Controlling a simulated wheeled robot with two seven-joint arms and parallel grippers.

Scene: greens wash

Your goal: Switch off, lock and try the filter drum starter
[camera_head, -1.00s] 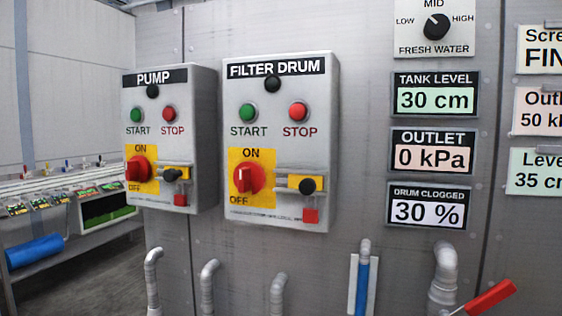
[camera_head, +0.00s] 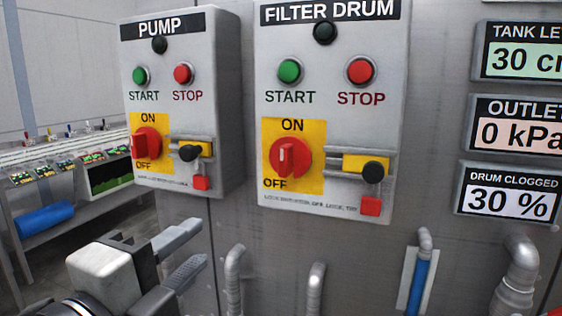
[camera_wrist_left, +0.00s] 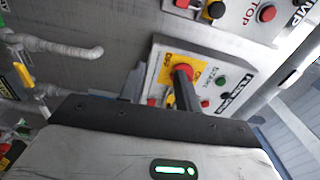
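The filter drum starter (camera_head: 335,110) is a grey box with a green START button (camera_head: 289,71), a red STOP button (camera_head: 361,71) and a dark lamp (camera_head: 324,32). Its red rotary switch (camera_head: 290,158) on a yellow plate has its white mark upright, towards ON. Right of it are a yellow bar with a black knob (camera_head: 374,172) and a red tag-like block (camera_head: 370,206) below. My left gripper (camera_head: 194,252) is low in front of the wall, below the pump starter, fingers apart and empty. Its fingers also show in the left wrist view (camera_wrist_left: 160,85). My right gripper is not in view.
The similar pump starter (camera_head: 185,110) stands close on the left, with its own red switch (camera_head: 147,146). Grey pipes (camera_head: 316,290) and a blue tube (camera_head: 418,285) stand below. Display panels (camera_head: 508,195) are at the right. A bench (camera_head: 60,175) stands far left.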

